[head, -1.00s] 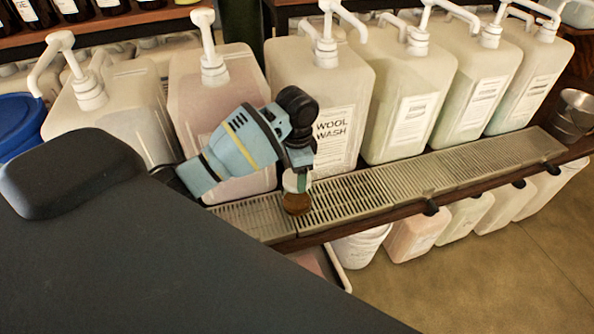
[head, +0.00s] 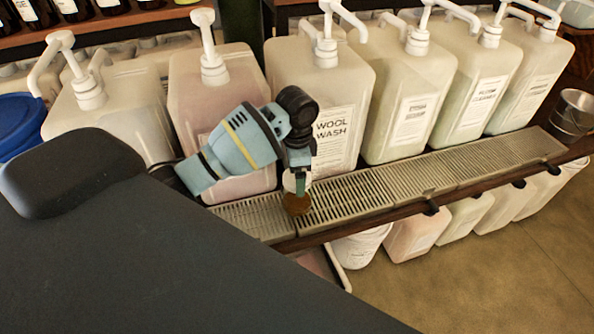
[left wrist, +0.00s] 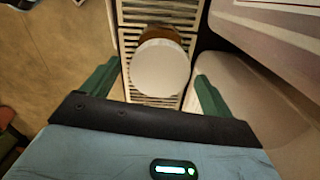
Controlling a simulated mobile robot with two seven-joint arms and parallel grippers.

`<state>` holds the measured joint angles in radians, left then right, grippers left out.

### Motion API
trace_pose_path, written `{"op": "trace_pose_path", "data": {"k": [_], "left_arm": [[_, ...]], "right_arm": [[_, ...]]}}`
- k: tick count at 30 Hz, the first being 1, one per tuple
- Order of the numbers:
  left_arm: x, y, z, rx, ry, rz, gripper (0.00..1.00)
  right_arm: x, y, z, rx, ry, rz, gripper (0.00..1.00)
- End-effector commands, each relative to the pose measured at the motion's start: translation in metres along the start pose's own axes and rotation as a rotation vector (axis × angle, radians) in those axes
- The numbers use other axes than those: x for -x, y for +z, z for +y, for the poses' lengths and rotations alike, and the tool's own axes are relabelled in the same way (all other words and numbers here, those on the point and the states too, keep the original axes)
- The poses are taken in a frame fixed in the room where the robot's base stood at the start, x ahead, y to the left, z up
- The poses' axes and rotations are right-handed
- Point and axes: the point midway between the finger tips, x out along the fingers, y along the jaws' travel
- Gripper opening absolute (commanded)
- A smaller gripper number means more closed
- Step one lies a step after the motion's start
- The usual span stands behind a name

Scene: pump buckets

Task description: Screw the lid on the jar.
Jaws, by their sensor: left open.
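A small brown jar (head: 296,206) stands on the slatted metal drip tray (head: 349,196), in front of the jugs. A white round lid (left wrist: 160,68) is at the top of the jar, which also shows in the left wrist view (left wrist: 158,33). I cannot tell whether the lid is seated or threaded. My left gripper (head: 299,187) points down at the lid. In the left wrist view its green fingers stand apart on either side of the lid, with gaps, so it is open and empty. My right gripper is not in view.
Large pump jugs stand close behind the tray, including a pink one (head: 222,100) and the wool wash jug (head: 318,85). A metal bucket (head: 571,115) is at the far right. More containers sit below the shelf. The tray right of the jar is clear.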

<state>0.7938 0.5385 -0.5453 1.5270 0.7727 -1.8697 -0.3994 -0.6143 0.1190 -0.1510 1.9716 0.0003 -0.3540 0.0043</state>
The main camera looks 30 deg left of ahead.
Motion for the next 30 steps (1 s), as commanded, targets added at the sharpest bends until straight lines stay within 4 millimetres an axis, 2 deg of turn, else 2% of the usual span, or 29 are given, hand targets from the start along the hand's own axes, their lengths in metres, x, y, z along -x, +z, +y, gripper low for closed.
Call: {"op": "trace_pose_path", "data": {"k": [5,30], "left_arm": [[0.0000,-0.0004,0.0003,0.059,0.001,0.001,0.86],[0.0003,-0.0006,0.0009,1.174,0.001,0.000,0.86]], "right_arm": [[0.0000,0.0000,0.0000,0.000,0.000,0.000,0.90],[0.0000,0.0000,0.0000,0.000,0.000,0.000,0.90]]}}
